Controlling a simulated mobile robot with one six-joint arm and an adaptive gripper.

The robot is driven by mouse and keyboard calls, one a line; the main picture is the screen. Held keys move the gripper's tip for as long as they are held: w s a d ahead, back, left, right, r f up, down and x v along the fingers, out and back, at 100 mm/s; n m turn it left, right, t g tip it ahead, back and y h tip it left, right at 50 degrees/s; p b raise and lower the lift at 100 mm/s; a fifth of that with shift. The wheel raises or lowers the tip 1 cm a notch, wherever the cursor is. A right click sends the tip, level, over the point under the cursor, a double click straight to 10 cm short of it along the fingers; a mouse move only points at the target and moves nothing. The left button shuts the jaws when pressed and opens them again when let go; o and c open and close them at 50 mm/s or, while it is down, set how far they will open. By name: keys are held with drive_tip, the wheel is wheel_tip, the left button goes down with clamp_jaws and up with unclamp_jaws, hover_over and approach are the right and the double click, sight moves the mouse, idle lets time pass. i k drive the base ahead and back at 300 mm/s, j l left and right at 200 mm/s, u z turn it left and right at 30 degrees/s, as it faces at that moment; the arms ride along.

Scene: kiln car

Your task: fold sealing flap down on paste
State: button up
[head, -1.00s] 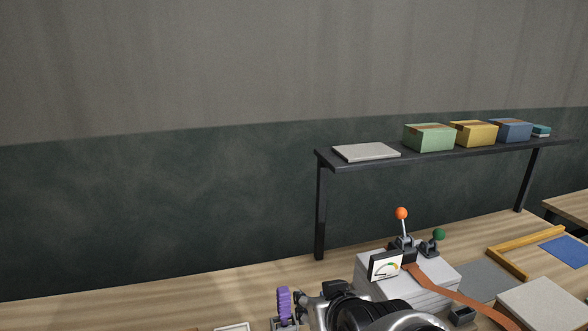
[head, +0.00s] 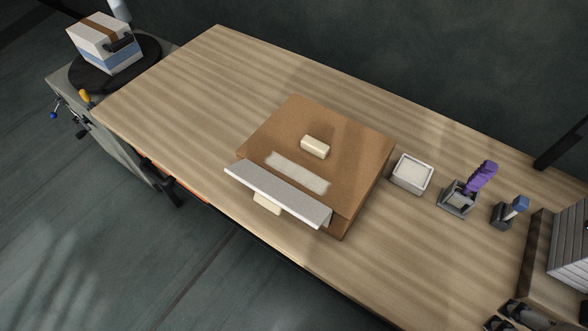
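The sealing flap (head: 280,194), a light grey-white panel, stands tilted up along that front edge, apart from the strip. A cream block (head: 267,204) sticks out below the flap on its near side. Another cream block (head: 315,147) sits on the brown top behind the paste. Dark parts that look like my gripper (head: 508,318) are cut off at the lower right, away from the flap; its opening is unclear.
Right of the cardboard stand a small white tray (head: 412,174), a purple-handled tool in a holder (head: 480,178) and a blue-handled tool (head: 515,209). A grey ribbed stack (head: 570,245) is at the right edge. A taped box (head: 105,43) sits on a dark turntable at upper left. The bench's left part is clear.

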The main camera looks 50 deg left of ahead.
sight(277, 195)
drive_tip(key=k+j, duration=0.15)
drive_tip(key=k, duration=0.4)
drive_tip(key=k+j, duration=0.2)
drive_tip(key=k, duration=0.35)
drive_tip(key=k+j, duration=0.15)
drive_tip(key=k, duration=0.4)
drive_tip(key=k+j, duration=0.45)
drive_tip(key=k, duration=0.15)
drive_tip(key=i, duration=0.15)
